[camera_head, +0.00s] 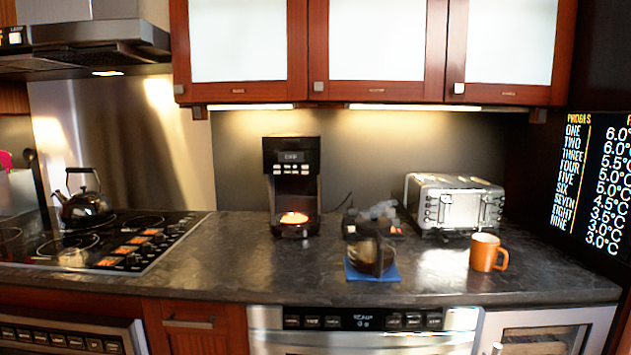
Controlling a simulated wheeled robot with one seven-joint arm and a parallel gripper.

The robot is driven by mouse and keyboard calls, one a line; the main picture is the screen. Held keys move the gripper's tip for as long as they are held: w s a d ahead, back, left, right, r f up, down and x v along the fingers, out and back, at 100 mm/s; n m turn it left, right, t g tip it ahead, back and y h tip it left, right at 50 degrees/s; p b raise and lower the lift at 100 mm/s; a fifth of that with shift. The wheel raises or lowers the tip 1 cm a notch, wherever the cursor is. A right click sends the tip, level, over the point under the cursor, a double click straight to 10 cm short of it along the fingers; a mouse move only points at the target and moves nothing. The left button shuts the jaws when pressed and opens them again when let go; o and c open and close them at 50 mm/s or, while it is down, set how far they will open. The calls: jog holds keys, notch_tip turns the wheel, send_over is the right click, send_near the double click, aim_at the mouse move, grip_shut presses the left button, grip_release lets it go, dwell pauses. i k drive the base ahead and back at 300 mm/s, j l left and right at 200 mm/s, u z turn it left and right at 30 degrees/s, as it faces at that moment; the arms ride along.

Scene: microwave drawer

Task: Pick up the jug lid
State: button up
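A dark glass jug (366,258) with a black handle stands upright on a blue mat (390,277) near the front of the counter. Its top looks black, but the picture is too small to tell whether the jug lid is on it. No separate lid can be made out with certainty. My gripper is not in view.
A black coffee maker (291,165) stands behind the jug to the left. Small dark and clear items (372,216) sit behind the jug. A silver toaster (456,205) and an orange mug (487,252) are to the right. A hob with a kettle (84,205) is at left. The counter left of the mat (240,265) is clear.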

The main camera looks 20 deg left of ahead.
aim_at(383, 222)
jog(key=i+j+u, duration=0.3)
jog(key=i, duration=0.3)
jog(key=i+u, duration=0.25)
jog(key=i, duration=0.4)
